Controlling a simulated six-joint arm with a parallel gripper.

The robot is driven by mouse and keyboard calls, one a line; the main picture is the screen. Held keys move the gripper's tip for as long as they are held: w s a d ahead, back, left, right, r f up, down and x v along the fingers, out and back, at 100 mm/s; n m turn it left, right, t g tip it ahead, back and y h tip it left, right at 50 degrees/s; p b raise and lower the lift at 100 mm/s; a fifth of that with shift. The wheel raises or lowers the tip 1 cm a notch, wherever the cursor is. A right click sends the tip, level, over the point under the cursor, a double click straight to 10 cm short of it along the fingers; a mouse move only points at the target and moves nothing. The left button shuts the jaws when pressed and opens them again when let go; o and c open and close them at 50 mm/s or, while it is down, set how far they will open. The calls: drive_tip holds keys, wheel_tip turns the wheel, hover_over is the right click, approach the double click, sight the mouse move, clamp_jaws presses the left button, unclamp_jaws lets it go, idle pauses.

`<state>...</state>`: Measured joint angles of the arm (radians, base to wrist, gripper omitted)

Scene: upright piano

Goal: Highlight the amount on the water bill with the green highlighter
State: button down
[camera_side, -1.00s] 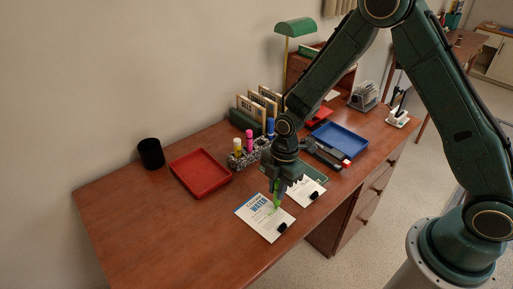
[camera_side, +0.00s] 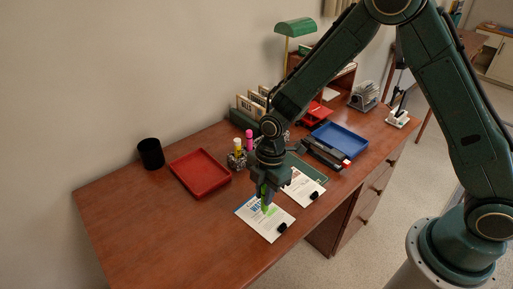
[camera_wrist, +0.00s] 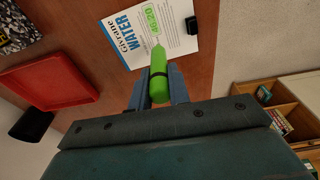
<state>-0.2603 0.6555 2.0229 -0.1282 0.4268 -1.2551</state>
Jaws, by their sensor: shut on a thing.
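The water bill (camera_side: 273,226) lies on the desk with a black clip (camera_side: 282,228) at its front right corner. In the wrist view the bill (camera_wrist: 183,42) shows a blue WATER heading and an amount (camera_wrist: 146,21) in green, with a green mark around it. My gripper (camera_side: 265,196) is above the bill, shut on the green highlighter (camera_wrist: 158,74). The highlighter points down at the bill, its tip close to the amount in the wrist view. I cannot tell whether the tip touches the paper. The gripper hides part of the bill in the side view.
A second paper (camera_side: 304,188) with a clip lies just right of the bill. A red tray (camera_side: 201,174), a black cup (camera_side: 150,154), a pen holder (camera_side: 236,160) and a blue tray (camera_side: 340,140) stand farther back. The desk's left front is clear.

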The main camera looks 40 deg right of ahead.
drive_tip(key=shift+r, duration=2.85)
